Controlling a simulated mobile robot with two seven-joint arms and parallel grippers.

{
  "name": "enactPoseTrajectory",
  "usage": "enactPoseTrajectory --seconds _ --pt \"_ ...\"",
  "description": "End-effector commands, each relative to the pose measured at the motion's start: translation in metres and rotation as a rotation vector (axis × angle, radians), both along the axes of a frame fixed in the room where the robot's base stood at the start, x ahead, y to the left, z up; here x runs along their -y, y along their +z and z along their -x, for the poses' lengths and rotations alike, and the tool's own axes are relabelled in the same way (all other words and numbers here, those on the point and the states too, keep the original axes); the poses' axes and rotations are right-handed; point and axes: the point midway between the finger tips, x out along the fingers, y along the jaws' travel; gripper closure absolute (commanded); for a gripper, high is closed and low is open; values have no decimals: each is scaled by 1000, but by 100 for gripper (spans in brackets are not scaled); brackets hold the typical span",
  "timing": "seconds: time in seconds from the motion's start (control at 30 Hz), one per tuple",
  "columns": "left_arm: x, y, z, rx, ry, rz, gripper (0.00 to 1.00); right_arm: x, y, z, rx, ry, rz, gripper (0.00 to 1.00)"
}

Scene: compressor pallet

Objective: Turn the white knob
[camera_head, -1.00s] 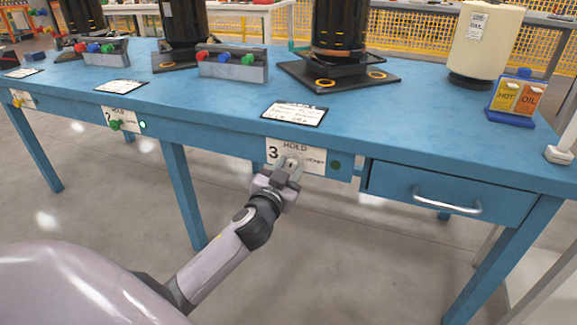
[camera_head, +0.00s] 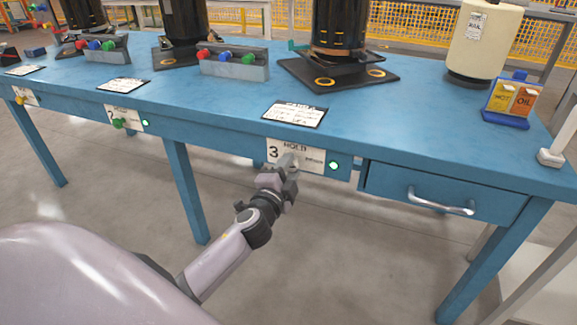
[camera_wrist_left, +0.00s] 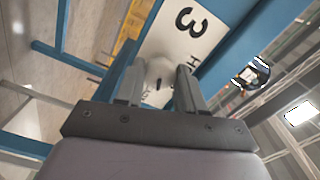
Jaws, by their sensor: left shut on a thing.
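The white knob sits on the label plate (camera_head: 312,160) marked "3 HOLD" on the blue table's front edge. My left gripper (camera_head: 287,165) is at this plate and hides most of the knob in the head view. In the left wrist view the white knob (camera_wrist_left: 160,71) lies between the two fingers of my left gripper (camera_wrist_left: 160,82), which are shut on it. A round light (camera_head: 333,165) at the plate's right side glows green-white. My right gripper is in neither view.
The blue table (camera_head: 400,120) holds black compressors (camera_head: 340,30), button boxes (camera_head: 234,65) and a cream cylinder (camera_head: 483,40). A drawer with a metal handle (camera_head: 440,203) is to the right of the plate. A green knob (camera_head: 119,123) is at plate 2. Floor below is clear.

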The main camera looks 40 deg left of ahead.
Motion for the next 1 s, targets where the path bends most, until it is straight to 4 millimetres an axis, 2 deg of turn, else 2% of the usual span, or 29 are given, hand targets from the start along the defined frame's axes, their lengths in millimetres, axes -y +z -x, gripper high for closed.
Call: enactPoseTrajectory --seconds 0.4,1.0 --pt "0 0 0 -66 -2 -266 92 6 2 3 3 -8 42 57" --pt "0 -1 0 -83 -1 -344 92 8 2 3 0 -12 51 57"
